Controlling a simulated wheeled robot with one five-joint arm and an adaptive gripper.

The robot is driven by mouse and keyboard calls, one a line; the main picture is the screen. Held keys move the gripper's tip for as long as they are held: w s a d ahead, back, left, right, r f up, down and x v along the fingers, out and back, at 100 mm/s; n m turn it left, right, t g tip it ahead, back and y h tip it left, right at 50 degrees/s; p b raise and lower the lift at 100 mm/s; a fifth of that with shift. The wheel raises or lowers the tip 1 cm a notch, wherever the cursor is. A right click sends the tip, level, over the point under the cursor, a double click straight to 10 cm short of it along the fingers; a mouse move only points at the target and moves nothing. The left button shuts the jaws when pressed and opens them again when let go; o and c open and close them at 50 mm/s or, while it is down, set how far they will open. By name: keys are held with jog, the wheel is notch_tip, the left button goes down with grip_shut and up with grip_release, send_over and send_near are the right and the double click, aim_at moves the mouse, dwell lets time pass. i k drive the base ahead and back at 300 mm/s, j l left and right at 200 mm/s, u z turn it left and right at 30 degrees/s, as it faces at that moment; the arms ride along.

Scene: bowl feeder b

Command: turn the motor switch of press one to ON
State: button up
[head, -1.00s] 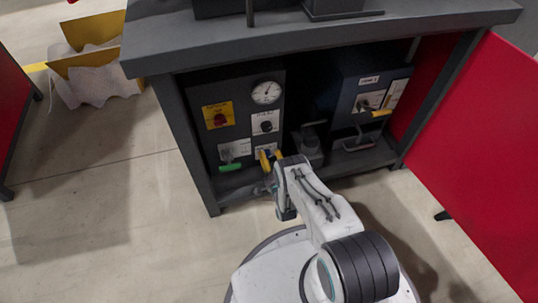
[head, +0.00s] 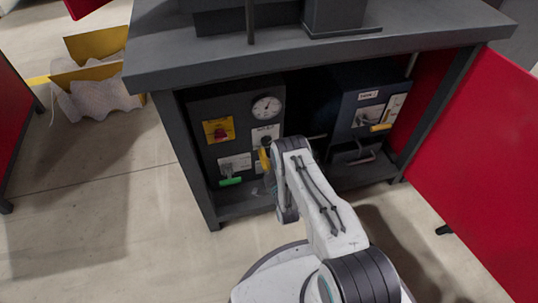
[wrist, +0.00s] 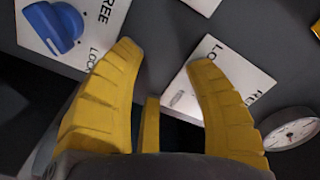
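In the head view a dark control box stands under the bench at left. It carries a yellow plate with a red rotary switch (head: 221,131); its lettering is too small to read. Right of it is a white plate with a dark knob (head: 266,140). My gripper (head: 264,158) is in front of the box, below and right of the red switch, partly hidden by my arm. In the wrist view my gripper's yellow fingers (wrist: 165,95) are spread, with nothing between them. A white plate (wrist: 240,85) shows behind them. A yellow plate's corner (wrist: 316,26) shows at upper right.
A gauge (head: 267,107) and green-handled lever (head: 230,181) are on the same box. A blue knob (wrist: 54,27) sits left of my fingers in the wrist view. A second box (head: 368,112) with a yellow-handled lever stands right. The benchtop (head: 300,55) overhangs; a red panel (head: 480,150) flanks it.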

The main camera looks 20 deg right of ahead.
aim_at(220, 133)
jog(key=k, duration=1)
